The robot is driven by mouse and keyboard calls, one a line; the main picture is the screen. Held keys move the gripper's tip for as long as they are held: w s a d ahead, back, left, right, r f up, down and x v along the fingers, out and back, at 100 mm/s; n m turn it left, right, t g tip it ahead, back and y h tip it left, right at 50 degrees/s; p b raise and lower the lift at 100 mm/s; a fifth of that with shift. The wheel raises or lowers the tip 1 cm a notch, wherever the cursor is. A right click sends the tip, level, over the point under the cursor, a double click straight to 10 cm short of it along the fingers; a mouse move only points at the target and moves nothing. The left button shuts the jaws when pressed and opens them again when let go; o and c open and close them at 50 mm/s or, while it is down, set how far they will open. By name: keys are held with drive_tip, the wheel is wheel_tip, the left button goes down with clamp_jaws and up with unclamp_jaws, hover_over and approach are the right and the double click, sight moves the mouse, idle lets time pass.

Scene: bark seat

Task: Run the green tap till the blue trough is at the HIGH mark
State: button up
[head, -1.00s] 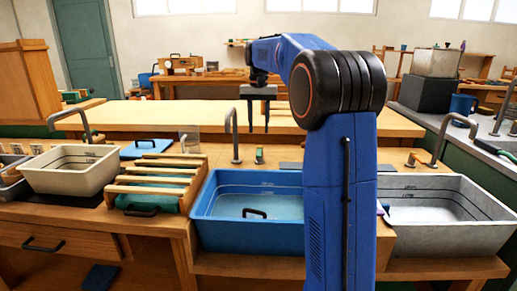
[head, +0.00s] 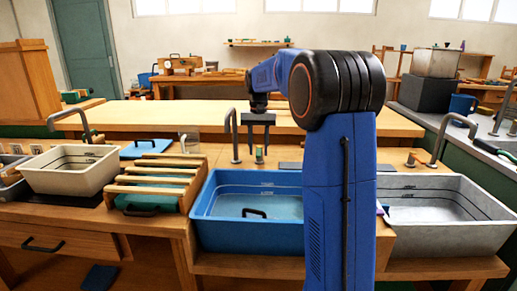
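The blue trough (head: 222,238) sits at the front middle of the bench. Marks show on its inner back wall, too small to read, and a paler blue-grey area, perhaps water, covers its bottom. A grey spout (head: 233,130) rises behind it; I see no stream from it. A small tap handle with green on it (head: 259,155) stands right of the spout. My gripper (head: 258,151) is open, its two fingers pointing down and apart, at the handle in the picture. I cannot tell whether they touch it. My arm hides the trough's right end.
A cream trough (head: 70,172) stands left and a grey trough (head: 440,230) right, each with a spout. A slatted wooden rack (head: 155,185) lies left of the blue trough. A blue lid (head: 145,149) lies behind the rack. The wooden counter behind (head: 180,115) is mostly clear.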

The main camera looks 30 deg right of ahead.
clamp_jaws()
drive_tip(key=shift+d, duration=0.1)
drive_tip(key=n, duration=0.1)
drive_tip(key=d+n, duration=0.1)
drive_tip(key=n, duration=0.1)
drive_tip(key=shift+s+d, duration=0.3)
drive_tip(key=shift+s, duration=0.1)
drive_tip(key=shift+s+d+n, duration=0.1)
drive_tip(key=shift+d+n, duration=0.45)
drive_tip(key=shift+n, duration=0.6)
drive_tip(key=shift+d+n, duration=0.5)
drive_tip(key=shift+n, duration=0.65)
drive_tip(key=shift+o, duration=0.6)
unclamp_jaws()
